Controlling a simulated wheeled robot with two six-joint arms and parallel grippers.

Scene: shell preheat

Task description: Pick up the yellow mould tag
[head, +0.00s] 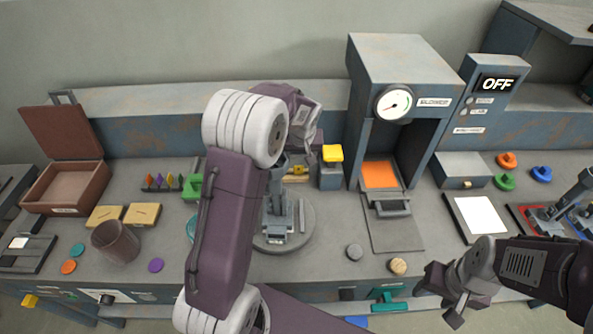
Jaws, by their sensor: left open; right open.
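A small yellow piece (298,170), which looks like the yellow mould tag, lies at the back of the bench just below my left gripper (303,148). My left gripper is open and reaches down over that spot; its fingertips are partly hidden, and I cannot tell whether they touch the piece. A yellow-topped block (332,153) stands just to the right. My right gripper (445,298) is open and empty at the bench's front edge.
A grey fixture on a round base (300,235) stands close below my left gripper. A press with a gauge (398,60) and orange plate stands to the right. An open brown box (65,185) and a brown cup (115,243) are at left.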

